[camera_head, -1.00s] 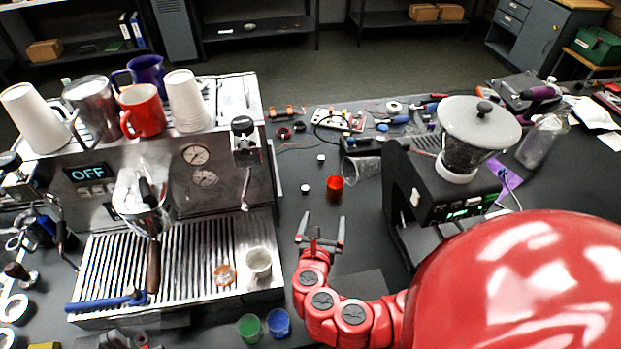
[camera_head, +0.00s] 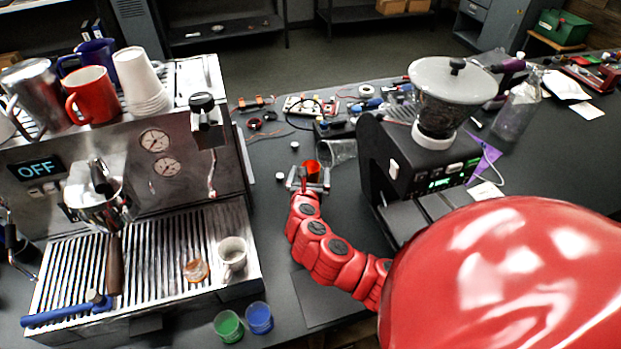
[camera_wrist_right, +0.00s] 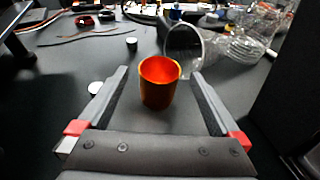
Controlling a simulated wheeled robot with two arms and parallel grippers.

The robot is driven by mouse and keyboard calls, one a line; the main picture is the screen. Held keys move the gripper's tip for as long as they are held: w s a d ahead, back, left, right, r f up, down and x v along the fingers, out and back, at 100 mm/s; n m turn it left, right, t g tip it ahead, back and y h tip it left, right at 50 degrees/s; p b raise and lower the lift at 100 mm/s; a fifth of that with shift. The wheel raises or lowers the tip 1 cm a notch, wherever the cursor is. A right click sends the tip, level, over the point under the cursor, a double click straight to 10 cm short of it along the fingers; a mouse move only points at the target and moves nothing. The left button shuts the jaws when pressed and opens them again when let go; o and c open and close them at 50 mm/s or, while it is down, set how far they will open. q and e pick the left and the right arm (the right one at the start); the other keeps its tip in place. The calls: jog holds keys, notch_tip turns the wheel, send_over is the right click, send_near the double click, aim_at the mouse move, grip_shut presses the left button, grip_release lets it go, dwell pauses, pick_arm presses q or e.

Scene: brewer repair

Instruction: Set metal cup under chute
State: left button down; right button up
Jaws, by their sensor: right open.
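A silver metal mug (camera_head: 36,92) stands on top of the espresso machine at the far left in the head view. A small orange-red cup (camera_head: 311,170) stands upright on the bench; it has a coppery sheen in the right wrist view (camera_wrist_right: 158,85). My right gripper (camera_head: 309,175) is open, its fingers reaching along both sides of this small cup, apart from it (camera_wrist_right: 160,75). The black grinder (camera_head: 425,165) stands to the right; its chute is hard to make out. My left gripper is not in view.
A clear glass (camera_head: 340,151) lies on its side just behind the small cup. The espresso machine (camera_head: 180,240) fills the left. Green (camera_head: 228,326) and blue (camera_head: 259,318) cups stand by its front. Tools and wires clutter the bench behind.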

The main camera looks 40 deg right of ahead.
jog(key=shift+x, duration=0.85)
grip_shut()
jog(key=shift+r, duration=0.1)
